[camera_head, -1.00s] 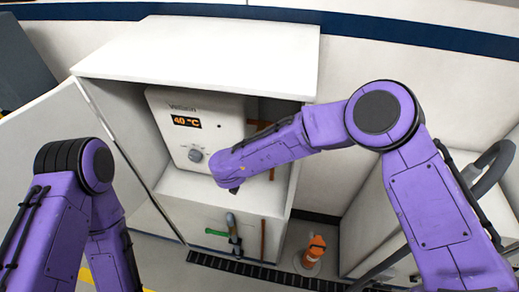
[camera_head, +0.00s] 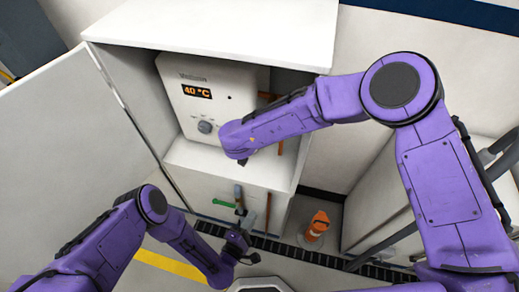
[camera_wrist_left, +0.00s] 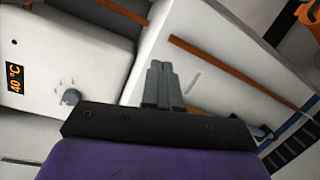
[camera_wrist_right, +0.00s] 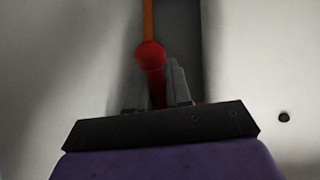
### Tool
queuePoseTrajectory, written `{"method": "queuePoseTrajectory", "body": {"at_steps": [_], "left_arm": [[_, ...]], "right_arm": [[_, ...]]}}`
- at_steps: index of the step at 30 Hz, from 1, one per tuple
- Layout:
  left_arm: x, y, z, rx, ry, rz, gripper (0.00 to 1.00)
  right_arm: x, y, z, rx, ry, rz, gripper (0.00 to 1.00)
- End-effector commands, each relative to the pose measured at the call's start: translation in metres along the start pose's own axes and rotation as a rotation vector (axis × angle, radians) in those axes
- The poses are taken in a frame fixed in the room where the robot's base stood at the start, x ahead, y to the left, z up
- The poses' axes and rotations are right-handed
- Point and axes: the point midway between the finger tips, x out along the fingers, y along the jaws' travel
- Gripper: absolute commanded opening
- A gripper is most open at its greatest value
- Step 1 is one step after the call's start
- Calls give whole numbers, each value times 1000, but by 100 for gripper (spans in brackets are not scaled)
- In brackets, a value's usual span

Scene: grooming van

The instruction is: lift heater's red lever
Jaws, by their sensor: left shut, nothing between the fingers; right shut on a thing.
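The white heater (camera_head: 217,106) stands in the open cabinet and shows 40 °C, with a round knob (camera_head: 205,127) below the display. It shows partly in the left wrist view (camera_wrist_left: 85,45). In the head view my right forearm covers the heater's lower right and hides the right gripper. In the right wrist view the red lever (camera_wrist_right: 150,54) hangs below an orange pipe, and my right gripper (camera_wrist_right: 156,82) is shut on it. My left gripper (camera_head: 252,258) is low in front of the cabinet. Its fingers are together and empty in the left wrist view (camera_wrist_left: 160,70).
The cabinet door (camera_head: 75,135) stands open at left. Below the heater are a green-handled valve (camera_head: 223,203), a blue-tipped upright handle (camera_head: 239,195) and a copper pipe (camera_head: 268,212). An orange cone (camera_head: 317,226) stands on the floor to the right.

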Motion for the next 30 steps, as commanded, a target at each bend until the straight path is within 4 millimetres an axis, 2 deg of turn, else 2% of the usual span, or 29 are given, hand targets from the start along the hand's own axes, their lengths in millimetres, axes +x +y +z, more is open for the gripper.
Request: {"method": "queuePoseTrajectory", "body": {"at_steps": [1, 3, 6, 9, 12, 17, 30], "left_arm": [[16, 18, 0, -121, -40, 134, 0], [34, 48, -1, -307, -134, 302, 0], [50, 89, -6, -546, -307, 468, 0], [51, 111, -11, -769, -457, 521, 0], [48, 115, -13, -917, -500, 521, 0], [56, 122, -13, -961, -509, 517, 0], [127, 178, 3, -955, -507, 517, 0]], "right_arm": [[1, 2, 5, -6, -9, 4, 0], [1, 2, 5, -6, -9, 4, 0], [1, 2, 5, -6, -9, 5, 0], [1, 2, 6, -6, -9, 5, 0], [1, 2, 6, -6, -9, 5, 0], [1, 2, 6, -6, -9, 5, 0], [1, 2, 6, -6, -9, 4, 0]]}}
